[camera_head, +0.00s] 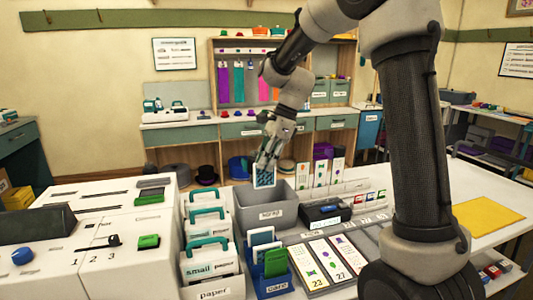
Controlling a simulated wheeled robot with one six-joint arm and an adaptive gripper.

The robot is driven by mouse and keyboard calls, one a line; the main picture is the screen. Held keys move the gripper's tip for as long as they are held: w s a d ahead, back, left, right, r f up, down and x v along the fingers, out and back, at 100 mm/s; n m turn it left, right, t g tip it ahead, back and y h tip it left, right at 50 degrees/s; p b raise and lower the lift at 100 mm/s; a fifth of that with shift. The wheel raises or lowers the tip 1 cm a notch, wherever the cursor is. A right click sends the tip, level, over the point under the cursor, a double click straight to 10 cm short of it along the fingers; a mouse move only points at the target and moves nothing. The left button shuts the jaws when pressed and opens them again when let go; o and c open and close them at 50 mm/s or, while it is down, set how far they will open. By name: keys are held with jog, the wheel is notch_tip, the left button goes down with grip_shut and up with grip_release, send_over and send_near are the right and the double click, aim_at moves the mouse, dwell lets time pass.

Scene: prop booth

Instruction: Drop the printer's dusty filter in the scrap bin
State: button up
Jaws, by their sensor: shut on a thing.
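My gripper (265,163) is shut on the dusty filter (264,178), a small square with a white frame and a dark blue-grey face. The filter hangs upright below the fingers, in line with the back part of the open grey scrap bin (256,224). Its lower edge seems to be at or just above the bin's rim; the exact height is hard to tell. The bin has a label on its front wall. The white printer (110,215) stands at the left, with numbers and a green part on its front.
Paper packs (208,262) with teal handles stand left of the bin. A blue card holder (275,280) is in front of it. A black device (325,212) and upright cards (320,172) are on its right. A yellow sheet (488,217) lies on the right table.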

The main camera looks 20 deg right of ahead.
aim_at(266, 176)
jog(key=shift+f, duration=2.65)
jog(key=o, duration=0.7)
jog(key=shift+o, duration=0.2)
jog(key=v, duration=1.2)
jog(key=shift+a, duration=0.1)
